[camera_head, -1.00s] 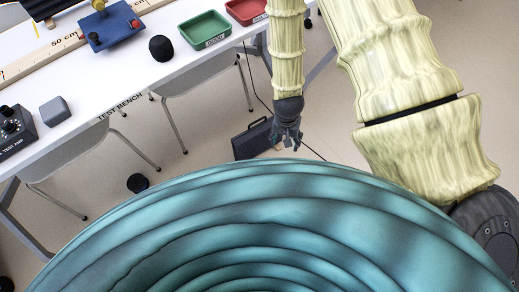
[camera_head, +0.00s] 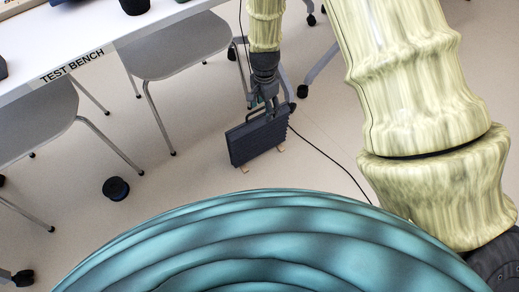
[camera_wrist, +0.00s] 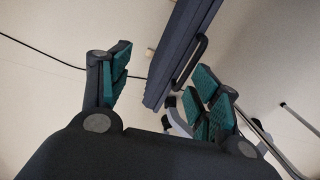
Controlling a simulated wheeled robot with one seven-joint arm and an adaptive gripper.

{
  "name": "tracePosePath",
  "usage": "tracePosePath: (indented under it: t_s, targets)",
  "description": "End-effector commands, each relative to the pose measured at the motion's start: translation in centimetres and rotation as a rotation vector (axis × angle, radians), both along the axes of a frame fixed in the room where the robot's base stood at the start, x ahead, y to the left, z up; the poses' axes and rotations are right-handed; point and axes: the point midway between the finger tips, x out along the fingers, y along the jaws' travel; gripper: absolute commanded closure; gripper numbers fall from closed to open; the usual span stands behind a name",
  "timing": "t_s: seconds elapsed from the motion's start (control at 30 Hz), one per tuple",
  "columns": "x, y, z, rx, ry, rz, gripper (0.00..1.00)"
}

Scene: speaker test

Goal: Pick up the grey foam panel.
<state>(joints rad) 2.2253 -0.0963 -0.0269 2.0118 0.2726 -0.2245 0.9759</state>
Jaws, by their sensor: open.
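The dark grey foam panel (camera_head: 258,142) stands upright on the floor on small light feet, with a dark handle along its top. My gripper (camera_head: 268,106) points down at the panel's top edge in the head view and is open. In the wrist view, the panel (camera_wrist: 177,62) shows between the spread fingers of my gripper (camera_wrist: 163,70), closer to the right finger, beside which the handle (camera_wrist: 195,60) lies. I cannot tell whether a finger touches it. The lower part of the panel is outside the gripper.
The white test bench (camera_head: 95,30) is at the upper left, with grey chairs (camera_head: 172,48) under its edge. A black cable (camera_head: 328,158) runs over the floor right of the panel. A small black round object (camera_head: 116,188) lies on the floor at the left. The floor between is clear.

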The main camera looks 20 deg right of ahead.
Motion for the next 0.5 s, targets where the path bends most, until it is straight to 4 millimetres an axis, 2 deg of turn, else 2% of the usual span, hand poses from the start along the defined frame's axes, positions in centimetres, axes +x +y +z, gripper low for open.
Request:
tracePosePath:
  t_s: [0.03, 0.2, 0.5]
  targets:
    - [0.8, 0.2, -1.2, 0.003, -0.005, -0.021, 0.38]
    - [2.3, 0.7, -1.4, 0.013, -0.006, -0.086, 0.38]
    - [3.0, 1.0, -1.9, 0.020, -0.003, -0.123, 0.38]
